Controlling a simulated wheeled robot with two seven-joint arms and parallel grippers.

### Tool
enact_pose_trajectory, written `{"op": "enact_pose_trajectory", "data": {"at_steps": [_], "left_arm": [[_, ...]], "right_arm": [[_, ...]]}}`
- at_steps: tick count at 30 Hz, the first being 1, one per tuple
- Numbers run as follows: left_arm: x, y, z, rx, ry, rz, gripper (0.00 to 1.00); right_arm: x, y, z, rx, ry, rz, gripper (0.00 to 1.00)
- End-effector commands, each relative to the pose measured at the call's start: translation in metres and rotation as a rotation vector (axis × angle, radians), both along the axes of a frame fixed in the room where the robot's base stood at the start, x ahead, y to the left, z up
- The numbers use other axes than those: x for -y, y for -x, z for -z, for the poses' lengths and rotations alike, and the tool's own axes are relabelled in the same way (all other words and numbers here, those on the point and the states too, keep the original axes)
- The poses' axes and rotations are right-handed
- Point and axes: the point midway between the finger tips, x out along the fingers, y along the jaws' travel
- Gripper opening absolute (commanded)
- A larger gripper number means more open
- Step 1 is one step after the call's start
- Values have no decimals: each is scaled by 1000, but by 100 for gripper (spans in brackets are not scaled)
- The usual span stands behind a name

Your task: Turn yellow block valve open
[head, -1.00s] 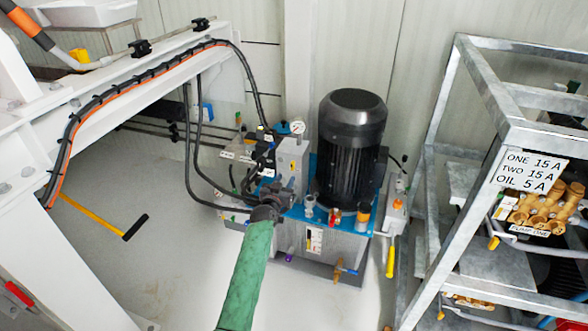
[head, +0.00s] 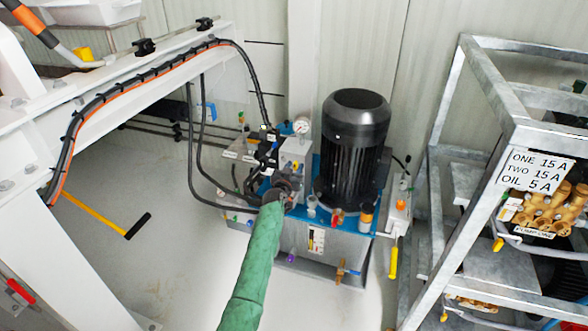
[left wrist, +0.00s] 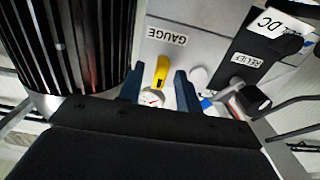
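A small yellow valve handle (left wrist: 161,72) shows in the left wrist view, on the light grey block below the label GAUGE. A round white gauge (left wrist: 152,97) with a red needle lies just in front of it. My left gripper (left wrist: 158,86) is open, its two dark fingers on either side of the handle and gauge in the picture. I cannot tell whether they touch. In the head view my left gripper (head: 284,188) is at the front of the grey valve block (head: 294,154), at the end of the green-sleeved arm. My right gripper is not in view.
A black finned motor (head: 351,150) stands right of the block on the blue-topped tank (head: 335,243). Black hoses (head: 191,150) hang at left. A black RELIEF block (left wrist: 243,65) is right of the handle in the wrist view. A metal frame (head: 440,180) stands at right.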

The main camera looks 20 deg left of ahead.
Motion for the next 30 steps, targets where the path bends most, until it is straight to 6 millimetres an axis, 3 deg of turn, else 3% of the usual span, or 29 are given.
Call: {"op": "enact_pose_trajectory", "data": {"at_steps": [3,9,20,30], "left_arm": [[0,0,0,0,0,0,35],[0,0,0,0,0,0,0],[0,0,-1,-1,35,0,0],[-1,1,-1,-10,252,0,0]], "right_arm": [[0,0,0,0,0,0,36],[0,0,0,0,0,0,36],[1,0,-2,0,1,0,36],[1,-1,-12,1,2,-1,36]]}}
